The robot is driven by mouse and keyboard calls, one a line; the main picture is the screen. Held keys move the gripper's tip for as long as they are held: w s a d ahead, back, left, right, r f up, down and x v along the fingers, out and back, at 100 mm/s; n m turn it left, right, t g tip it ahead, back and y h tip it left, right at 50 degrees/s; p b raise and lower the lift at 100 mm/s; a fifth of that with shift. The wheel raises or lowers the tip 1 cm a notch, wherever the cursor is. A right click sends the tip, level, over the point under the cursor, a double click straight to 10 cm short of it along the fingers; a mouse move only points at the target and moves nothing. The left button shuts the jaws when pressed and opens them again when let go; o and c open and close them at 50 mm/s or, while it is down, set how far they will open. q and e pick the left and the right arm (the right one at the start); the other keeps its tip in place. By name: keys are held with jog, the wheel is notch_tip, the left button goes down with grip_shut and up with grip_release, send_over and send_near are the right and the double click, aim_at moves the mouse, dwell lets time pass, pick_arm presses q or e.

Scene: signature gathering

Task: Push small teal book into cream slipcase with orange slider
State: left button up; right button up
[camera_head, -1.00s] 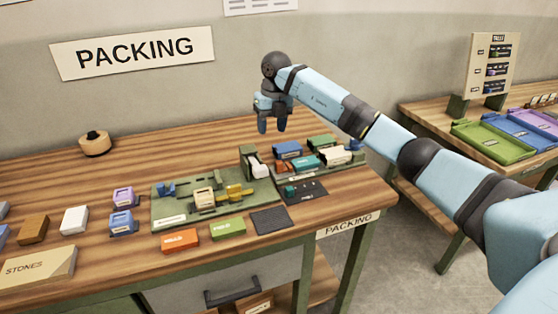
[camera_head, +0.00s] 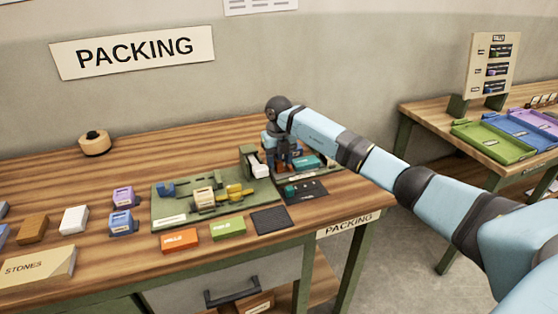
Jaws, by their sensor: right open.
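My right gripper (camera_head: 284,163) is open and points down over the green fixture at the back right of the packing table. Its fingers are small and dark here, and I cannot tell whether they touch anything. A teal block (camera_head: 308,162), which looks like the teal book, lies just right of the fingers. A bit of orange (camera_head: 299,152) shows beside the fingers and may be the slider. The cream slipcase seen earlier right of the teal block is now mostly hidden by my right arm. My left gripper is not in view.
A green board (camera_head: 163,212) with cream, blue and yellow parts lies to the left. A dark tray (camera_head: 312,192) and dark pad (camera_head: 270,220) lie in front, beside orange (camera_head: 180,241) and green (camera_head: 228,228) blocks.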

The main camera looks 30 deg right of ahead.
aim_at(315, 159)
jog(key=shift+f, duration=0.2)
jog(key=shift+c, duration=0.2)
grip_shut()
jog(key=s+d, duration=0.1)
jog(key=d, duration=0.3)
jog(key=s+d, duration=0.1)
jog(key=d, duration=0.7)
jog(key=shift+s+r+p, duration=0.1)
jog(key=shift+s+p, duration=0.2)
jog(key=shift+s, duration=0.1)
jog(key=shift+o, duration=0.2)
grip_release()
jog(key=shift+s+d, duration=0.1)
jog(key=shift+d, duration=0.05)
